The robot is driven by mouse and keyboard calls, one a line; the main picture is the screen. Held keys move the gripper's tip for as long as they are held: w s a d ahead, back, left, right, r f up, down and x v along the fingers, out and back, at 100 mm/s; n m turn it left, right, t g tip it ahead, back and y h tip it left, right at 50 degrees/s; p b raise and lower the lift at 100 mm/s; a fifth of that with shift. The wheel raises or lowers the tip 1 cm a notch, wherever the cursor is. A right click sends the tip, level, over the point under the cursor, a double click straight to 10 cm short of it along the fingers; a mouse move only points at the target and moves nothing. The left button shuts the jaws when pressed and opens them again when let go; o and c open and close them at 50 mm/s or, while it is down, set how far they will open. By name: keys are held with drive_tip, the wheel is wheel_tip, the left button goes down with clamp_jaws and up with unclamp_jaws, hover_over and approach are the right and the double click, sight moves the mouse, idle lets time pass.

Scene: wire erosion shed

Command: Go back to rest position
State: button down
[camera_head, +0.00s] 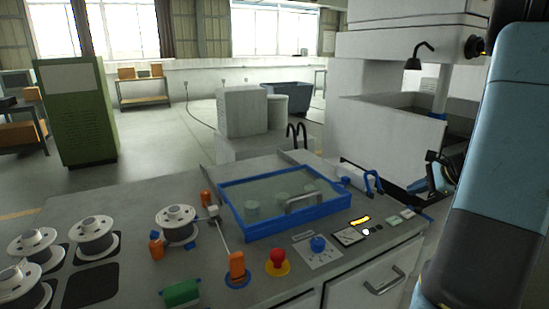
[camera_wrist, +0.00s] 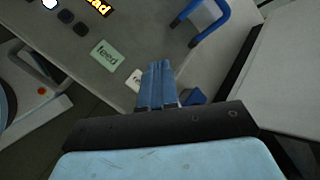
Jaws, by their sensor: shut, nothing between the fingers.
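My gripper (camera_wrist: 158,68) shows in the wrist view with its two blue-grey fingers pressed together and nothing between them. It hangs over the right part of the grey worktop, beside a small pale label (camera_wrist: 134,80). A green label reading "feed" (camera_wrist: 108,54) lies to its left, and a blue handle (camera_wrist: 209,22) curves above and to its right. In the head view my arm fills the right edge, and the fingertips are hard to make out there.
A blue-framed clear lid (camera_head: 284,226) covers a tank on the worktop (camera_head: 135,220). White spools (camera_head: 177,222), a red button (camera_head: 278,258) and a blue knob (camera_head: 318,243) stand around it. A large white machine (camera_head: 385,138) rises behind on the right. Open floor lies behind left.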

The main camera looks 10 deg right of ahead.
drive_tip(key=s+a+r+n+g, duration=0.1)
drive_tip(key=s+a+r+n, duration=0.15)
drive_tip(key=a, duration=0.45)
drive_tip(key=s+a+r+n+g, duration=0.1)
drive_tip(key=s+a+r+n, duration=0.1)
drive_tip(key=a+r+n, duration=0.35)
drive_tip(key=s+a+r+n+g, duration=0.1)
drive_tip(key=s+a+r+n, duration=0.1)
drive_tip(key=a, duration=0.6)
drive_tip(key=s+a+r+n+h, duration=0.2)
drive_tip(key=s+a+n, duration=0.2)
drive_tip(key=s, duration=0.3)
drive_tip(key=s+a+r+n+h, duration=0.2)
drive_tip(key=s+a+n, duration=0.3)
drive_tip(key=s, duration=0.3)
drive_tip(key=shift+s+a+r+n+t+h, duration=0.2)
drive_tip(key=shift+s+a+n+t+h, duration=0.15)
drive_tip(key=shift+n, duration=0.45)
drive_tip(key=shift+d, duration=0.1)
